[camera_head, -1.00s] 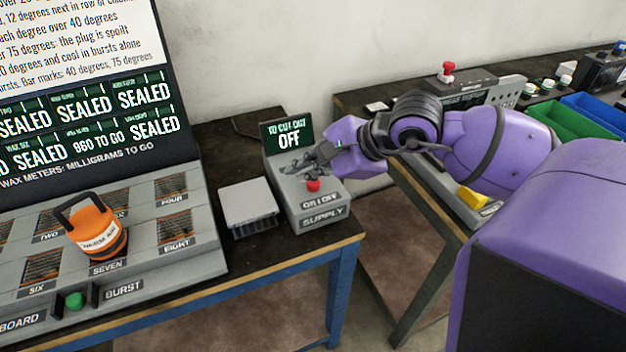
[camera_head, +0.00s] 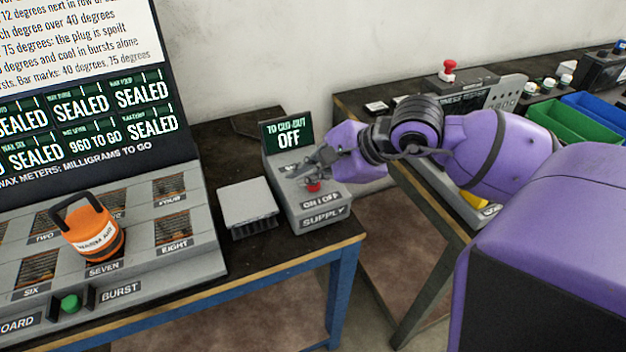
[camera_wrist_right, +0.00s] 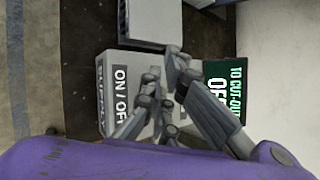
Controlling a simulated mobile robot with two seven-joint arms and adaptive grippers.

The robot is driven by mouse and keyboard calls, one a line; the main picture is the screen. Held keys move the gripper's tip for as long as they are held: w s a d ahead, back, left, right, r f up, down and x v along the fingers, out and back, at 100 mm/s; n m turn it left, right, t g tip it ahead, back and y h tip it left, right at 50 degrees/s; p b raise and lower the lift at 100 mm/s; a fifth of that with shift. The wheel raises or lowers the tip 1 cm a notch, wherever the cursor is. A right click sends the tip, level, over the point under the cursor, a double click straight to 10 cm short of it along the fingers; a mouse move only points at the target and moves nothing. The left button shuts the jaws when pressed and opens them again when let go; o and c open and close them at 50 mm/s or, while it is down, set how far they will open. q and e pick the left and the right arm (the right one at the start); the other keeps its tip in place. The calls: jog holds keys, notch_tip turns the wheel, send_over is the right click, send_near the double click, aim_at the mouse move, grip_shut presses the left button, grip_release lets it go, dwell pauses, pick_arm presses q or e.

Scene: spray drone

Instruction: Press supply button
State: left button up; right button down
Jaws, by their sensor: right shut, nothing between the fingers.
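The supply box (camera_head: 322,208) is grey, with a red button (camera_head: 313,186) on its sloped top and an ON/OFF label in front. Its small screen (camera_head: 288,135) reads "TO CUT-OUT OFF". My right gripper (camera_head: 296,174) is shut and empty, just above and behind the red button; I cannot tell whether it touches. In the right wrist view the gripper (camera_wrist_right: 172,62) is over the supply box (camera_wrist_right: 112,75), beside the ON/OFF label (camera_wrist_right: 121,95), and the fingers hide most of the button. My left gripper is not in view.
A grey finned block (camera_head: 247,205) stands left of the supply box. Further left is a grey panel (camera_head: 200,215) with an orange handled canister (camera_head: 93,232) and a green burst button (camera_head: 70,303). A second bench at right holds a red-knobbed device (camera_head: 448,70) and blue and green bins (camera_head: 570,120).

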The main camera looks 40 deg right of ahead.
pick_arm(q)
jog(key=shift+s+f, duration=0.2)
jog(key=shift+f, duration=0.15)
pick_arm(e)
jog(key=shift+f, duration=0.4)
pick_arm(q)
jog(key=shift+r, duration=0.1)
pick_arm(e)
jog(key=shift+r, duration=0.1)
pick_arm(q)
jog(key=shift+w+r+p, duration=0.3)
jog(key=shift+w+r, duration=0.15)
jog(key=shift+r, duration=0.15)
pick_arm(e)
jog(key=shift+r, duration=0.95)
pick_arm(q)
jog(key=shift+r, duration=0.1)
pick_arm(e)
jog(key=shift+r, duration=0.1)
pick_arm(q)
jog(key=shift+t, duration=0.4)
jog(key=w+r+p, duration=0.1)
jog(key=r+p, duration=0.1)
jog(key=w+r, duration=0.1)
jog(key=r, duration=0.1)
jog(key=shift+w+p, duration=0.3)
jog(key=shift+p, duration=0.1)
pick_arm(e)
notch_tip(320, 180, up, 6)
jog(key=shift+f, duration=0.15)
